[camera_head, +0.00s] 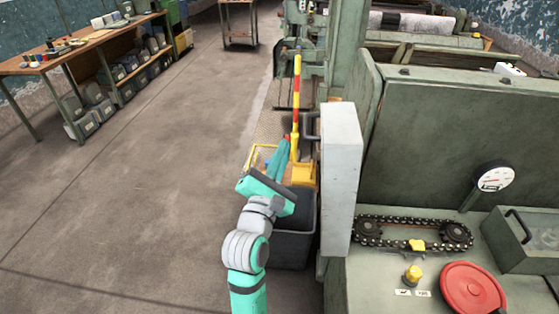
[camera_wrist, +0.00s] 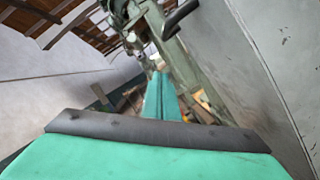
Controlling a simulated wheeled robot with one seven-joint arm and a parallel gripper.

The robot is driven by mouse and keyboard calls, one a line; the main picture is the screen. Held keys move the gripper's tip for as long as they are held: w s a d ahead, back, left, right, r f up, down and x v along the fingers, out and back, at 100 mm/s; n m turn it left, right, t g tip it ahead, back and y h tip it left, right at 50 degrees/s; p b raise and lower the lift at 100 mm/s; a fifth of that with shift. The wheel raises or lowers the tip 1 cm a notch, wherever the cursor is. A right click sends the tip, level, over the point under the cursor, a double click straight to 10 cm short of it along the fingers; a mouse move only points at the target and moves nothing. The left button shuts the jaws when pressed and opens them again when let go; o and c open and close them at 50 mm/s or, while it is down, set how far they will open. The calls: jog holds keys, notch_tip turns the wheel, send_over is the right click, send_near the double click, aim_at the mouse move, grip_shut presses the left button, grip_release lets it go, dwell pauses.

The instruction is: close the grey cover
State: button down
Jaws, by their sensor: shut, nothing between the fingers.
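The grey cover (camera_head: 341,180) is a light grey panel that stands open, edge-on, at the left side of the green machine. A dark handle (camera_head: 310,124) sticks out from its left face. The chain and sprockets (camera_head: 414,233) beside it are uncovered. My gripper (camera_head: 287,146) is left of the cover, a little below the handle in the picture, and seems apart from both. In the wrist view my teal fingers (camera_wrist: 162,97) are together and empty. The cover's grey face (camera_wrist: 275,45) fills the right side there, with the dark handle (camera_wrist: 180,18) at the top.
A dark bin (camera_head: 292,240) stands below my gripper. A red and yellow striped post (camera_head: 296,95) rises beyond it. A red handwheel (camera_head: 473,289) and a yellow knob (camera_head: 413,275) are on the machine's front. The floor (camera_head: 150,190) to the left is clear up to the workbench (camera_head: 75,55).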

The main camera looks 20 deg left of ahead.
jog(key=w+d+r, duration=0.2)
jog(key=w+r, duration=0.2)
jog(key=w, duration=0.1)
jog(key=shift+w+d, duration=0.1)
jog(key=shift+d, duration=0.05)
dwell(0.4)
